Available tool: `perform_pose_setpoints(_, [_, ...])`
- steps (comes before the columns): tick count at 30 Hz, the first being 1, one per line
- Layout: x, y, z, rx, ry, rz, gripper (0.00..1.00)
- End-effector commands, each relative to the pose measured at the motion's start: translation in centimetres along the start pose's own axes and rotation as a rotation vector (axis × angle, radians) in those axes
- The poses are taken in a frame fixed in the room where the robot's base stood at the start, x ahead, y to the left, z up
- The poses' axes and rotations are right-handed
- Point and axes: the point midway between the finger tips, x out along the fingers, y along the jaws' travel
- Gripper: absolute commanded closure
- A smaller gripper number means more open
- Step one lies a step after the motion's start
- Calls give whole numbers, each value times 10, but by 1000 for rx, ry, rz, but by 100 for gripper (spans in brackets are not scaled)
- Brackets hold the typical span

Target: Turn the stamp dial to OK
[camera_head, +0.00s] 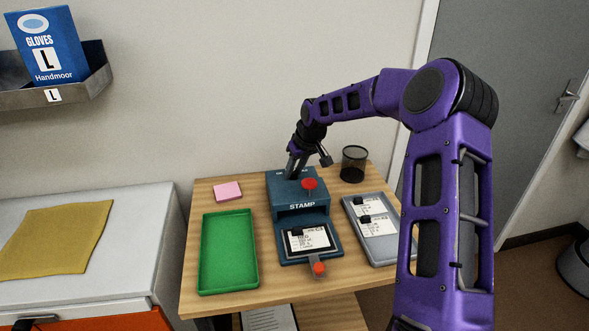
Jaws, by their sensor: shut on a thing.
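The blue stamp machine (284,208) stands on the wooden table, with "STAMP" lettered on its front. My gripper (293,172) reaches down from above onto the back left of its top. It is shut on the stamp dial there; the fingers hide the dial, so its pointer and setting cannot be read. A red knob (309,184) sits on top, to the right of my gripper and apart from it. A printed card (308,240) lies in the machine's front tray, and a red-tipped lever (319,268) sticks out at the front.
A green tray (228,250) lies empty on the left, with a pink pad (228,191) behind it. A grey tray (384,251) with cards is on the right. A dark mesh cup (353,164) stands at the back right. My arm passes over the table's right side.

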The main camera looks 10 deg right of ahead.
Motion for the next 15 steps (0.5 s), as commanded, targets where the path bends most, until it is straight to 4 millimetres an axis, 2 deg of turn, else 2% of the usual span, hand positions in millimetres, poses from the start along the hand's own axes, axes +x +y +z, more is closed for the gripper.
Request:
perform_pose_setpoints(8, [-4, 2, -1, -119, -6, -53, 100])
perform_pose_setpoints(15, [-3, 2, -2, -315, -14, -135, 100])
